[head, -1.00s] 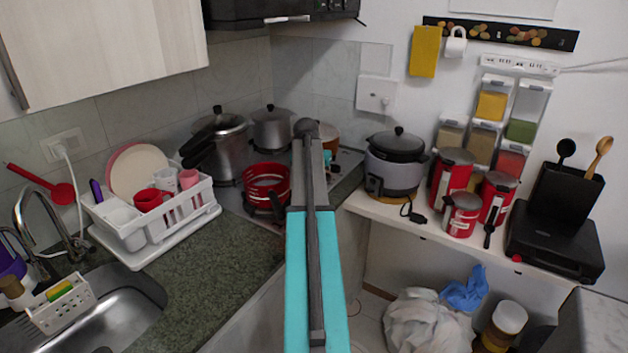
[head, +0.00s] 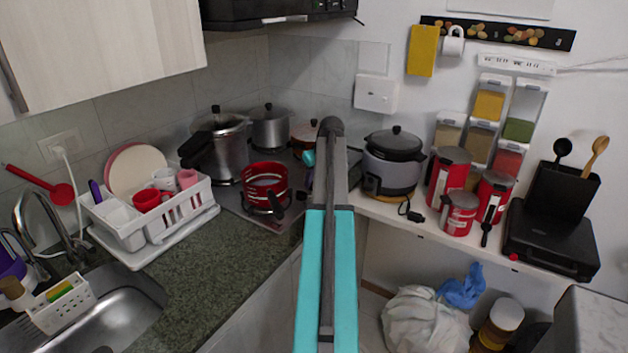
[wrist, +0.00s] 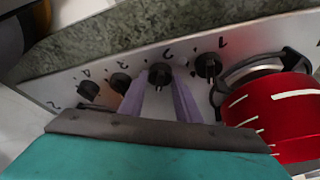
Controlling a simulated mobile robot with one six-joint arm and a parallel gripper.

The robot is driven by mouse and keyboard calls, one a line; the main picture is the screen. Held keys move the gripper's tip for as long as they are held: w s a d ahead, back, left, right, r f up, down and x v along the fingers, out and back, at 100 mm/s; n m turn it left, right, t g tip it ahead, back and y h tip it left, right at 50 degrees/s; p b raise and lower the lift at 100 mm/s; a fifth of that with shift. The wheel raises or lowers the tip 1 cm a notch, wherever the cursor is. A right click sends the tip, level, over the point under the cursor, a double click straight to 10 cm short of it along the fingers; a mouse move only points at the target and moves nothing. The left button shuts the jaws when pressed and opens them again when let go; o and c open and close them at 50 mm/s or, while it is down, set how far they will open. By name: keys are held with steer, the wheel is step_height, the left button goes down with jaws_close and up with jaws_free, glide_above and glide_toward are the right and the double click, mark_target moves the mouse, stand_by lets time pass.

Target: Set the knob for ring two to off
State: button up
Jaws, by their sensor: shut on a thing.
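In the wrist view a row of black knobs sits on the grey stove panel (wrist: 240,62), with a numeral beside each. The ring two knob (wrist: 159,71), beside the mark that reads 2, stands between the two purple fingers of my gripper (wrist: 160,84). The fingers are closed on its sides. Its pointer direction is hard to read.
Another knob (wrist: 207,66) is close on the right, with two more (wrist: 120,83) (wrist: 88,91) on the left. A red pot (wrist: 275,115) stands on a burner near the knobs. Steel pots (head: 222,150) stand behind, and a rice cooker (head: 393,165) stands right of the stove.

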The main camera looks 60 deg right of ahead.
steer(key=n+y, duration=0.1)
steer(key=n, duration=0.1)
steer(key=n+y, duration=0.1)
steer(key=n, duration=0.2)
steer(key=shift+s+d, duration=0.1)
steer(key=shift+d, duration=0.1)
stand_by(0.3)
steer(key=o, duration=1)
steer(key=b+v, duration=0.2)
steer(key=v, duration=1.1)
steer(key=shift+s+r+b, duration=0.3)
steer(key=shift+s, duration=0.1)
